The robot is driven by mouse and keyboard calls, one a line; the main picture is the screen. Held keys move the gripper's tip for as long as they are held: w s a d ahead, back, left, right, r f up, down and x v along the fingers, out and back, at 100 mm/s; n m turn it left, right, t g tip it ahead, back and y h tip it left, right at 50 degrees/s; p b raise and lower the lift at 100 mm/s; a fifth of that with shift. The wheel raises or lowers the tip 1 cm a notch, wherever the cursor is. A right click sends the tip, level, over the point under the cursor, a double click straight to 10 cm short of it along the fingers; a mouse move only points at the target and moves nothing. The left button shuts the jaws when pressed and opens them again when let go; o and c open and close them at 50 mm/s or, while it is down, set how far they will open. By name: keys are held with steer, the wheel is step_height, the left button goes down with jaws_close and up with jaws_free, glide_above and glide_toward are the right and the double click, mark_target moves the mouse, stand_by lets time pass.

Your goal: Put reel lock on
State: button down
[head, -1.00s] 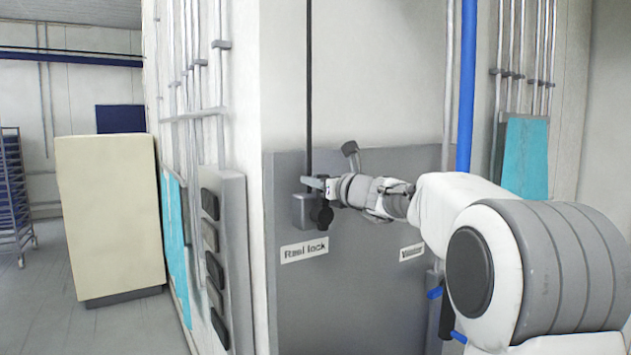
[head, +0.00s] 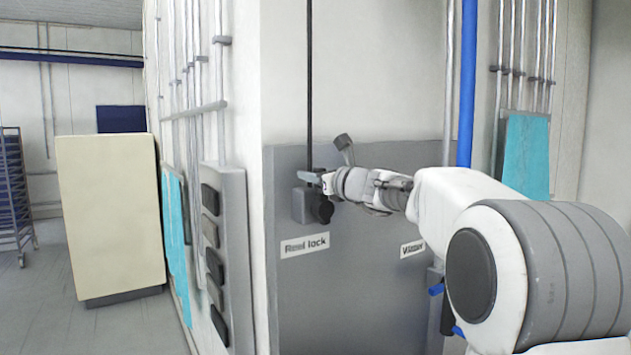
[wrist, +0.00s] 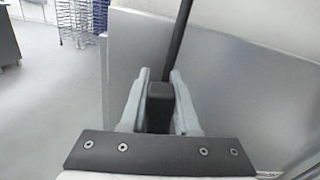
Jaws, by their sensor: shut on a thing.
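The reel lock is a grey box (head: 302,205) with a black knob (head: 322,208) at its right side, on the grey panel above the label "Reel lock" (head: 305,245). My gripper (head: 312,178) is at the top of the box, close beside the knob. In the wrist view, the two pale fingers of my gripper (wrist: 159,80) are shut on a dark, block-shaped handle (wrist: 160,97). In the head view, the hand hides the handle, so how it joins the knob cannot be seen.
A thin black rod (head: 309,90) runs up the wall above the box. A second label (head: 412,249) is on the panel to the right. A blue pipe (head: 467,80) and a row of dark switches (head: 212,230) flank the panel. The floor at left is open before a beige cabinet (head: 110,215).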

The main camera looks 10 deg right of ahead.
steer(key=a+n+b, duration=0.1)
steer(key=b, duration=0.1)
steer(key=f+n+b, duration=0.1)
steer(key=s+a+n+b, duration=0.1)
steer(key=n+b, duration=0.1)
steer(key=shift+a+f+b, duration=0.25)
steer(key=shift+a+b, duration=0.05)
steer(key=shift+a, duration=0.05)
steer(key=n+b, duration=0.1)
steer(key=b, duration=0.1)
steer(key=a+f+n+b, duration=0.1)
steer(key=n, duration=0.1)
steer(key=s+a+f+n+b, duration=0.1)
steer(key=b, duration=0.1)
steer(key=shift+n+b, duration=0.3)
steer(key=shift+n, duration=0.1)
steer(key=n+b, duration=0.1)
steer(key=a+f+n+b, duration=0.1)
steer(key=n+b, duration=0.1)
steer(key=f+n+b, duration=0.1)
steer(key=b, duration=0.1)
steer(key=shift+s+a+f, duration=0.15)
steer(key=shift+s+f, duration=0.1)
steer(key=f+n+b, duration=0.1)
steer(key=b, duration=0.1)
steer(key=n+b, duration=0.1)
steer(key=n, duration=0.1)
steer(key=shift+a+f+n+b, duration=0.15)
steer(key=shift+f+n+b, duration=0.15)
steer(key=shift+f+b, duration=0.05)
